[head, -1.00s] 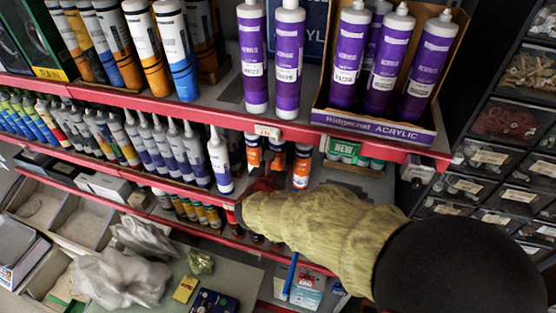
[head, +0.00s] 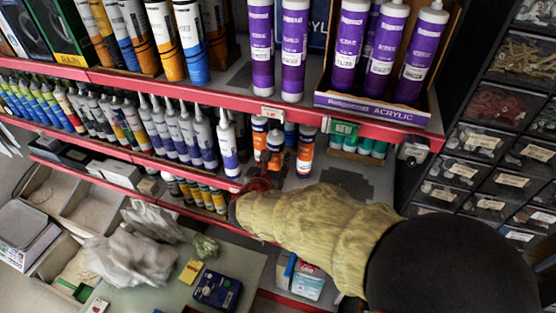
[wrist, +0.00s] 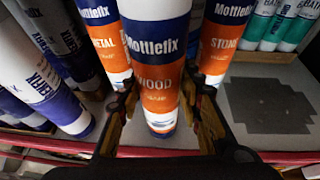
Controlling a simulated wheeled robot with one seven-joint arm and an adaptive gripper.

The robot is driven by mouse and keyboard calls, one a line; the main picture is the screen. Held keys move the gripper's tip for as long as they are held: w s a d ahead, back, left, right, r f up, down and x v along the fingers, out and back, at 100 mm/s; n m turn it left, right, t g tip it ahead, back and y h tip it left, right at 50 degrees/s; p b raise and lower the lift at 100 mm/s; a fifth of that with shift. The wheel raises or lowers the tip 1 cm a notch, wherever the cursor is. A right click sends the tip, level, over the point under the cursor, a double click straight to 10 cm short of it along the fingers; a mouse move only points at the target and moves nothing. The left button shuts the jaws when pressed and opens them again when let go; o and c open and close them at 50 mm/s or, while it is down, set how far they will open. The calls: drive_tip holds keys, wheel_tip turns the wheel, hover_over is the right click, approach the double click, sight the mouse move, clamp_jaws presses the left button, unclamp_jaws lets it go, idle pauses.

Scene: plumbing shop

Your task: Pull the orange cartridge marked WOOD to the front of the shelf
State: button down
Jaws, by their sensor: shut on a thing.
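The orange cartridge marked WOOD (wrist: 158,82) stands upright in the middle of the wrist view, with a blue Mottlefix band above its orange part. My gripper (wrist: 158,98) is shut on it, one finger on each side. WOOD stands nearer the shelf front than the orange METAL cartridge (wrist: 104,45) on its left and STONE cartridge (wrist: 218,45) on its right. In the head view my gripper (head: 260,184) is at the front edge of the middle shelf, and the WOOD cartridge (head: 275,146) shows partly above it.
White and purple cartridges (wrist: 50,85) stand close on the left. Green-labelled cartridges (wrist: 285,25) stand back right, with bare shelf and a dark patch (wrist: 265,105) before them. The upper shelf's red edge (head: 250,107) overhangs. The middle shelf has a red front edge (wrist: 285,158).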

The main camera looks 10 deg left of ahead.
drive_tip(key=shift+s, duration=0.5)
drive_tip(key=c, duration=1.1)
unclamp_jaws()
drive_tip(key=shift+c, duration=0.2)
drive_tip(key=shift+a, duration=0.1)
drive_tip(key=v, duration=1.2)
drive_tip(key=shift+f, duration=0.1)
